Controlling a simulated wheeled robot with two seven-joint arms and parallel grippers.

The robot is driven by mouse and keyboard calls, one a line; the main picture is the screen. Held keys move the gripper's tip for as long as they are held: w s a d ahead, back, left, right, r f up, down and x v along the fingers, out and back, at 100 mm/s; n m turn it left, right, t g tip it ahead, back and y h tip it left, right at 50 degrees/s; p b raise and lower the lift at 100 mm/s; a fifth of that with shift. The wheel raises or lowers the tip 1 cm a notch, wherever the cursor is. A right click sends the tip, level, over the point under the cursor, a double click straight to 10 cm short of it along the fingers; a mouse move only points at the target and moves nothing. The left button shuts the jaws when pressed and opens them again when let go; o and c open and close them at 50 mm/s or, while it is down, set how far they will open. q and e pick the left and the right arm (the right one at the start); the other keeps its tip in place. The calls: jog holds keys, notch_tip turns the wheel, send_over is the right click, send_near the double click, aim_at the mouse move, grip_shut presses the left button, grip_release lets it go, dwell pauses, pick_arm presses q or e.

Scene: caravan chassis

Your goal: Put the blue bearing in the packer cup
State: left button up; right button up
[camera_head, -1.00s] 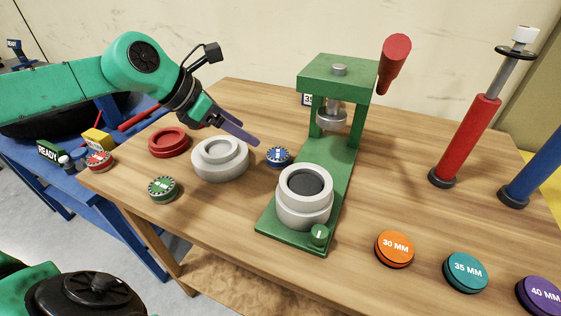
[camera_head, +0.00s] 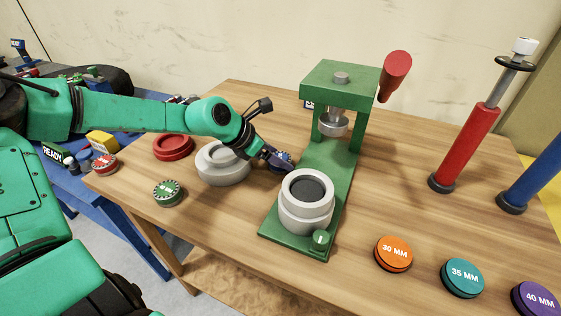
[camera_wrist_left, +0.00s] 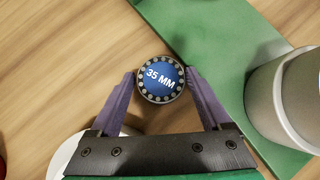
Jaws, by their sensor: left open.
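The blue bearing (camera_wrist_left: 161,78), marked 35 MM, lies on the wooden table beside the green press base. In the head view the blue bearing (camera_head: 284,158) is partly hidden by my left gripper (camera_head: 284,166). In the left wrist view my left gripper (camera_wrist_left: 161,80) is open, with one finger on each side of the bearing; I cannot tell whether they touch it. The packer cup is not labelled; a grey cup (camera_head: 304,216) with a dark round opening stands on the front of the green press base. My right gripper is not in view.
The green press (camera_head: 338,85) with a red handle (camera_head: 395,76) stands just right of the bearing. A grey stepped ring (camera_head: 213,172), a red ring (camera_head: 172,149) and a green bearing (camera_head: 168,193) lie to the left. Orange, teal and purple discs lie front right.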

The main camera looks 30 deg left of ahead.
pick_arm(q)
grip_shut()
